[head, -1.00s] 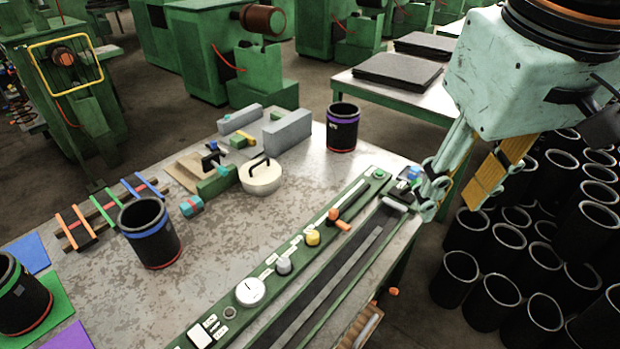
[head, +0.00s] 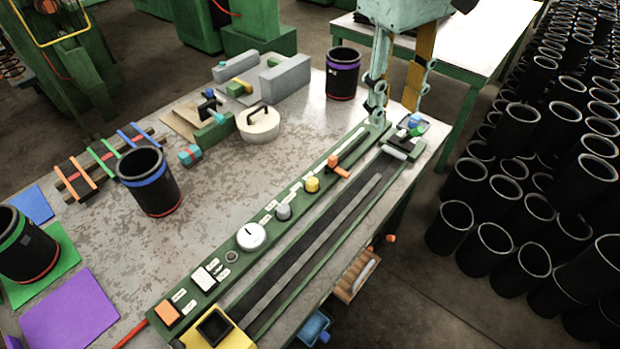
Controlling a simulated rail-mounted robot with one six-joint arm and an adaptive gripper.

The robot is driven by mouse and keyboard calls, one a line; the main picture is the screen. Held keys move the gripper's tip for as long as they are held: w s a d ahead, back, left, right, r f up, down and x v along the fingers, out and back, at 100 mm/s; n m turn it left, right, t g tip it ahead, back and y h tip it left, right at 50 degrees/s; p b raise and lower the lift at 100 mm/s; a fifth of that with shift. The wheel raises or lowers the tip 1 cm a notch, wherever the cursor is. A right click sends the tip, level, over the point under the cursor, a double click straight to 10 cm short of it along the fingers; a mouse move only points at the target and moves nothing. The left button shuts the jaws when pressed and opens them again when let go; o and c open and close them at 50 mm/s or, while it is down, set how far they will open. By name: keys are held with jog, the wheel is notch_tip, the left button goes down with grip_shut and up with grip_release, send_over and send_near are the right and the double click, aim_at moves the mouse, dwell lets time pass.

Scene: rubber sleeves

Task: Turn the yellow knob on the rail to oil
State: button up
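The yellow knob (head: 312,184) sits on the green rail (head: 222,262) along the table's right side, between a grey knob (head: 283,212) and an orange-handled lever (head: 339,169). Small white labels lie beside the knob; their print is too small to read, so I cannot tell which is oil or where the knob points. My gripper (head: 395,106) is above the rail's far end, beyond the yellow knob and apart from it. Its two fingers point down, spread apart, with nothing visible between them. The left finger hides part of the rail's far end.
A white dial (head: 251,236), a white switch (head: 204,279) and an orange button (head: 166,313) sit nearer on the rail. A black-and-purple sleeve (head: 342,75) stands left of my gripper. A lidded round pot (head: 258,123) stands mid-table. Many black sleeves (head: 515,130) stand right of the table.

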jog(key=w+a+f+n+g, duration=0.1)
jog(key=w+a+f+n, duration=0.2)
jog(key=w+a+f, duration=0.4)
jog(key=n+g+h+b, duration=0.1)
jog(key=n+h, duration=0.2)
jog(key=n, duration=0.2)
send_over(311, 181)
jog(key=w+a, duration=0.2)
jog(key=a, duration=0.3)
notch_tip(311, 181, down, 20)
jog(key=shift+a+r, duration=0.1)
jog(key=shift+a, duration=0.1)
jog(key=shift+d, duration=0.1)
jog(key=shift+s+b+x, duration=0.15)
jog(key=shift+b+x, duration=0.5)
jog(key=shift+x, duration=2.75)
jog(key=shift+s+b+x, duration=0.1)
jog(key=shift+b+x, duration=0.5)
jog(key=shift+x, duration=2.85)
jog(key=shift+d, duration=0.1)
jog(key=c, duration=0.8)
